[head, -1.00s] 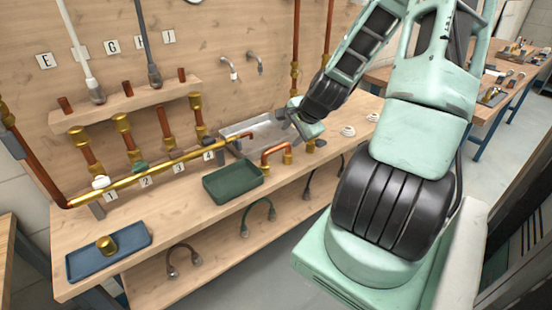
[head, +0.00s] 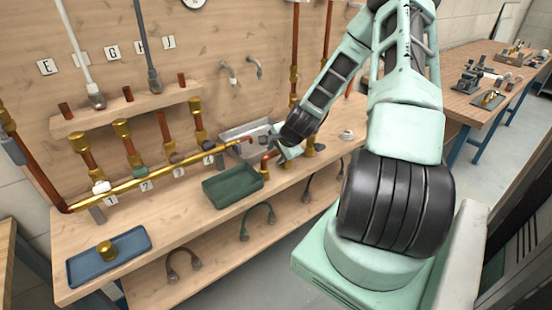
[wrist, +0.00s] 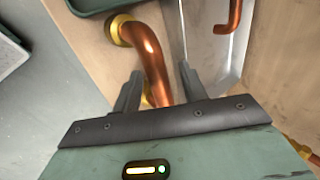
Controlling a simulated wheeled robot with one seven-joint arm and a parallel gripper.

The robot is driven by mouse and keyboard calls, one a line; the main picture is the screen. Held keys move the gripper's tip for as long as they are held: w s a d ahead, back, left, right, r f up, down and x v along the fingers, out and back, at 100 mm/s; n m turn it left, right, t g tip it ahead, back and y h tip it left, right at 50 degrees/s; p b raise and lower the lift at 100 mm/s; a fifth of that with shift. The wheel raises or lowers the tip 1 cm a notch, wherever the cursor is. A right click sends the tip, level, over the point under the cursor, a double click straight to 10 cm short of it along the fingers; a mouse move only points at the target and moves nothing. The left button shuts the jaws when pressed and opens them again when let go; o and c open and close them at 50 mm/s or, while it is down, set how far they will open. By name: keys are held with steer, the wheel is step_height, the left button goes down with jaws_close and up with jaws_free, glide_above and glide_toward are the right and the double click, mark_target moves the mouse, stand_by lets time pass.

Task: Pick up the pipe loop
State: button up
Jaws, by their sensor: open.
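The pipe loop (head: 266,164) is a bent copper pipe with brass ends on the bench, right of the green tray. My gripper and wrist hide much of it in the head view. In the wrist view the loop (wrist: 152,55) runs from a brass end at the upper left down between my fingers, where its other end is mostly hidden. My gripper (wrist: 160,88) is open, with one finger on each side of the copper. I cannot tell whether either finger touches it. In the head view my gripper (head: 268,143) is above the loop.
The green tray (head: 208,194) is just left of the loop, and a metal basin (head: 230,133) is behind it. A long brass pipe (head: 150,182) runs along the bench. A blue tray (head: 80,271) with a brass fitting stands at the front left. Hoses are on the lower shelf.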

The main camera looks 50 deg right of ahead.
jaws_close()
stand_by(0.3)
step_height(320, 180, up, 10)
steer(key=shift+f, duration=0.25)
step_height(320, 180, up, 5)
steer(key=p, duration=0.3)
stand_by(0.6)
